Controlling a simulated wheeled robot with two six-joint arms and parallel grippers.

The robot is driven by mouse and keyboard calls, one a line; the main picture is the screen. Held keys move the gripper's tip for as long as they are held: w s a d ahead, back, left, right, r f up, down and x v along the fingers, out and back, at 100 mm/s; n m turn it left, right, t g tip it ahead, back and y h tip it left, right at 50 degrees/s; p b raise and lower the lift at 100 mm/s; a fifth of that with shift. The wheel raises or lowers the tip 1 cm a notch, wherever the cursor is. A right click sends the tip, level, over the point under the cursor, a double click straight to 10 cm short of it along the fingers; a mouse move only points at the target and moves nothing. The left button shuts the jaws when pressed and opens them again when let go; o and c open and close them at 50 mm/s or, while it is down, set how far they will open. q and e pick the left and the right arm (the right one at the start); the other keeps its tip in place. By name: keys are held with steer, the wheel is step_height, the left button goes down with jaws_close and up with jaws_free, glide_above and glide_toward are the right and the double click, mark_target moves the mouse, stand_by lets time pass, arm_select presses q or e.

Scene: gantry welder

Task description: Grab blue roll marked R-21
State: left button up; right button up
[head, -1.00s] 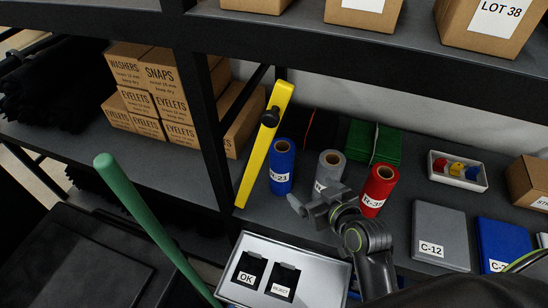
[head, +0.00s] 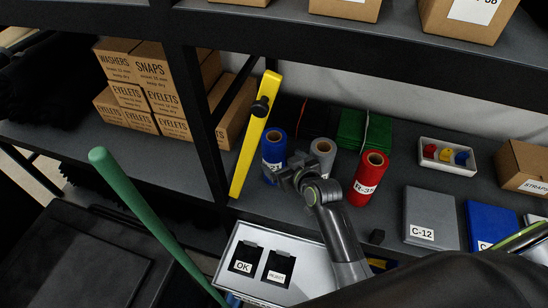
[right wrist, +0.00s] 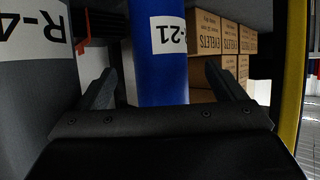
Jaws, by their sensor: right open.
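The blue roll marked R-21 (head: 273,148) stands upright on the shelf, its lower part and label partly covered by my right gripper (head: 278,174) in the head view. In the right wrist view the blue roll (right wrist: 158,75) stands between the two open fingers of my right gripper (right wrist: 158,72), with "-21" readable on its white label. No contact with the fingers can be made out. A grey roll (head: 322,149) stands just right of the blue one, partly hidden by the gripper. My left gripper is not in view.
A red roll (head: 369,178) stands right of the grey one. A yellow bar (head: 252,143) leans just left of the blue roll, near a black shelf post (head: 197,110). A white tray with OK and reject slots (head: 233,295) lies in front. Eyelets boxes (head: 125,95) fill the left.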

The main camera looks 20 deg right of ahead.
mark_target(280, 159)
steer(key=shift+x, duration=2.7)
steer(key=shift+s, duration=0.1)
steer(key=shift+c, duration=0.2)
steer(key=shift+r, duration=0.1)
steer(key=c, duration=1.4)
